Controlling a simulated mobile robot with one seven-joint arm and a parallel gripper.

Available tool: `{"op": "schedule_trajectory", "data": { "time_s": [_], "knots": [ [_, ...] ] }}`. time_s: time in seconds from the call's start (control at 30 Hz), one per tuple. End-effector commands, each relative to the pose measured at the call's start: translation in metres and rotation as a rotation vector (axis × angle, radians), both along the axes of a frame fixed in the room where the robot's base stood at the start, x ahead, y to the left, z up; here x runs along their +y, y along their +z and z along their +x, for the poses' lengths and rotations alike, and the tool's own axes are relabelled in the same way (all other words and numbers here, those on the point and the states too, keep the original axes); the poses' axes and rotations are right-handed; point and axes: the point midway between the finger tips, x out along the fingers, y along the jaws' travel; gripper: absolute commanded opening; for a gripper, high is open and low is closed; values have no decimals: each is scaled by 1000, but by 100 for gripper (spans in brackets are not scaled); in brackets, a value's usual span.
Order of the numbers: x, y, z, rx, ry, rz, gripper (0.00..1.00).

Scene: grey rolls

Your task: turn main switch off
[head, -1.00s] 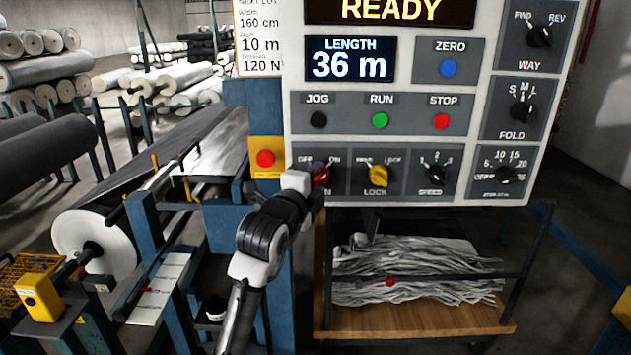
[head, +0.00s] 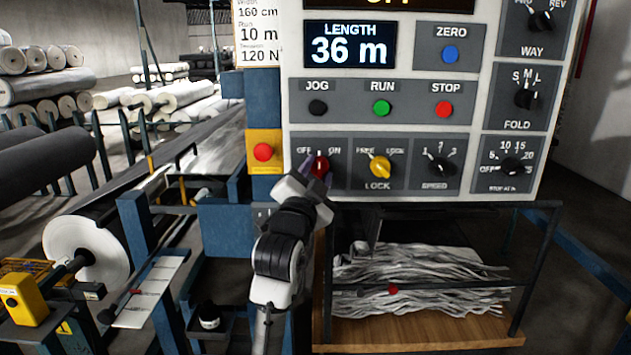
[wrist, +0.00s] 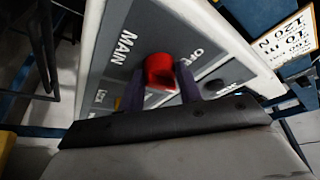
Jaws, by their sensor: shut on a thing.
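The red main switch knob (head: 320,166) is at the lower left of the control panel, between the OFF and ON labels. My gripper (head: 317,174) is at the knob, its two dark purple fingers on either side of it. In the wrist view the red knob (wrist: 160,70) sits between the fingers beside the word MAIN, and the gripper is shut on it. The fingers partly cover the knob, so its exact angle is hard to read. The display (head: 390,4) at the top is cut off by the frame edge; its amber letters look like OFF.
The yellow lock knob (head: 380,167) is just right of the main switch. A red button on a yellow box (head: 263,152) is close to the left. Jog, run and stop buttons (head: 443,109) are above. A wooden shelf with grey strips (head: 420,285) is below.

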Motion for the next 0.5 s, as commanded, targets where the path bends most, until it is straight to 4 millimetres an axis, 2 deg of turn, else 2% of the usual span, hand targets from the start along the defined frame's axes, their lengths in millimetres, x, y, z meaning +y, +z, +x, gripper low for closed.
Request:
{"op": "schedule_trajectory", "data": {
  "time_s": [0.5],
  "knots": [
    [-6, -3, 0, 3, -2, -477, 12]
  ]
}}
